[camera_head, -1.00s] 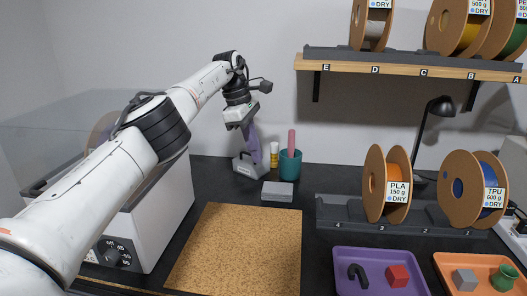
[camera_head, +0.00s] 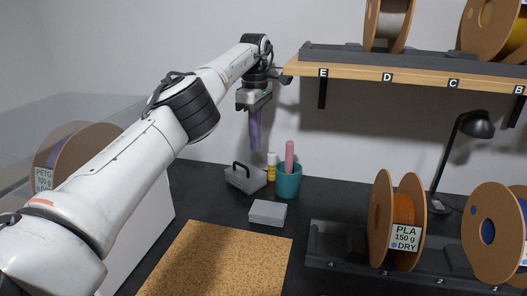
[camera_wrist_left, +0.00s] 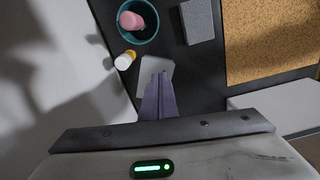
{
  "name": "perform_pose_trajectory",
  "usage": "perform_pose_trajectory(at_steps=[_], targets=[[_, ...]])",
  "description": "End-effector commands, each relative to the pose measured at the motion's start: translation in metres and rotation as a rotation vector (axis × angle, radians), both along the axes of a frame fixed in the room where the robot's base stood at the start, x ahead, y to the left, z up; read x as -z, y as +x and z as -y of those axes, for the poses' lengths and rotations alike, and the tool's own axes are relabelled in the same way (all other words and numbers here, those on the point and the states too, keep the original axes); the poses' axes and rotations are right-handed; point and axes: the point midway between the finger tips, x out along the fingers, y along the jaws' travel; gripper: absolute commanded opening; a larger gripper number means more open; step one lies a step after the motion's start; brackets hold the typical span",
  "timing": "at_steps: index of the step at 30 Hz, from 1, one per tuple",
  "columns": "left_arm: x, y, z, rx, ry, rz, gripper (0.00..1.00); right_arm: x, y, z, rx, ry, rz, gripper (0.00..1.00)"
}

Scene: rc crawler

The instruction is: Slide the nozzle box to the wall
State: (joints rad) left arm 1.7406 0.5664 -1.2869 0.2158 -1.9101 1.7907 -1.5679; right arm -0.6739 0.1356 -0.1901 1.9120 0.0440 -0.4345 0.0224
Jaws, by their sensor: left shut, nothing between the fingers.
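Two grey boxes are in view, and no label shows which is the nozzle box. One is a grey box with a dark handle (camera_head: 245,181), standing at the back near the wall. The other is a low, flat grey box (camera_head: 267,213), in front of the teal cup. My left gripper (camera_head: 255,148) has purple fingers, shut and empty, pointing down above the handled box. In the left wrist view, the fingers (camera_wrist_left: 158,90) cover part of the handled box (camera_wrist_left: 150,72), and the flat box (camera_wrist_left: 197,22) lies clear of them. My right gripper is out of view.
A teal cup (camera_head: 288,182) with a pink thing in it and a small yellow-and-white bottle (camera_head: 271,168) stand right beside the handled box. A cork mat (camera_head: 215,262) lies in front. A spool rack (camera_head: 325,258) and a shelf (camera_head: 345,68) are at the right.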

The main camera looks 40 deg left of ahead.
Motion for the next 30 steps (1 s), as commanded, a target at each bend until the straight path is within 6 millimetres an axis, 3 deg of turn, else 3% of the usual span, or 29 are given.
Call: perform_pose_trajectory(at_steps=[7, 16, 21, 30], targets=[[0.033, -0.001, -0.001, 0.000, 0.000, -0.003, 0.00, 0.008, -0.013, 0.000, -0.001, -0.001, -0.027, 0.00], [0.081, -0.001, -0.001, -0.003, -0.001, -0.002, 0.00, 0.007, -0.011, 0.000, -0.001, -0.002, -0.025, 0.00], [0.092, 0.000, -0.001, -0.002, -0.001, 0.001, 0.00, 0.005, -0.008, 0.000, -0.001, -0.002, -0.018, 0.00], [0.094, 0.000, -0.001, -0.002, 0.000, 0.002, 0.00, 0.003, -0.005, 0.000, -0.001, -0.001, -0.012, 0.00]])
